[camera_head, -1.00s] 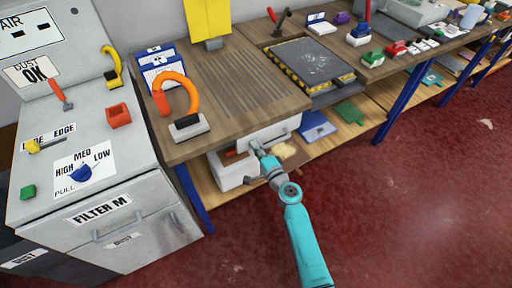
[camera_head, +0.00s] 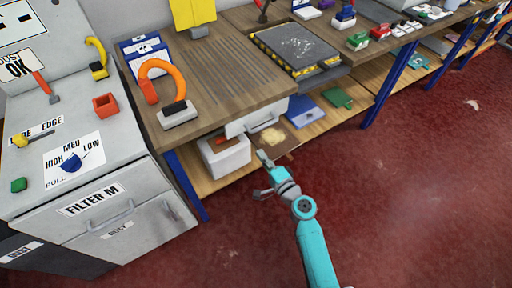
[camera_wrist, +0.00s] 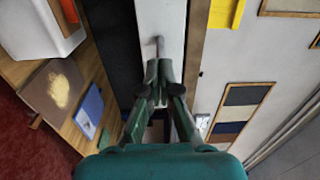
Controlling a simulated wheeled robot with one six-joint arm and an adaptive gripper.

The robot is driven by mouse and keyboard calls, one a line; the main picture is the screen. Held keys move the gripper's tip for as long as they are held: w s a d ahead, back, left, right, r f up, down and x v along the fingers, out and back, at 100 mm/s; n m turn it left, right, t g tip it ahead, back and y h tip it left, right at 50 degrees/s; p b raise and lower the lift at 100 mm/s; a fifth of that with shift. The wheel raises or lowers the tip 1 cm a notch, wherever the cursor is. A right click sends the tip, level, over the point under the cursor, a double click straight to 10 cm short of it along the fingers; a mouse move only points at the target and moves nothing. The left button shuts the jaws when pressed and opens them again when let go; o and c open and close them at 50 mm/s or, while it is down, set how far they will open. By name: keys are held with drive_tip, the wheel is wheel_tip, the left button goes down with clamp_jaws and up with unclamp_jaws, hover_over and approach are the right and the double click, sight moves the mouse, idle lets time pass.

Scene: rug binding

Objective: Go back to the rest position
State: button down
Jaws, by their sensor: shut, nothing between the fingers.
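My gripper (camera_head: 266,172) is at the end of my teal arm, in front of the workbench and over the red floor in the head view. In the wrist view the fingers of my gripper (camera_wrist: 158,72) are together with nothing between them. They point at a pale drawer front (camera_wrist: 160,15) with a small handle (camera_wrist: 160,45). In the head view the drawer front (camera_head: 242,126) is below the bench top, and my gripper is apart from its handle (camera_head: 264,124).
A white bin (camera_head: 226,160) stands on the lower wooden shelf close to my gripper. The workbench (camera_head: 212,75) carries an orange curved handle (camera_head: 160,68) and a dark plate (camera_head: 295,45). A grey cabinet (camera_head: 100,170) is at left. Red floor at right is clear.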

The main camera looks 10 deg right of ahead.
drive_tip(key=shift+s+d, duration=0.2)
drive_tip(key=shift+s, duration=0.45)
drive_tip(key=s+d+f+n+g+h, duration=0.1)
drive_tip(key=s+d+f+n+h, duration=0.15)
drive_tip(key=s, duration=0.95)
drive_tip(key=s+d+f+n+g+h, duration=0.1)
drive_tip(key=s+f+n+h, duration=0.15)
drive_tip(key=s, duration=0.85)
drive_tip(key=s+r+n, duration=0.9)
drive_tip(key=s+r, duration=0.7)
drive_tip(key=s, duration=0.4)
drive_tip(key=shift+d+h, duration=0.3)
drive_tip(key=shift+d, duration=0.1)
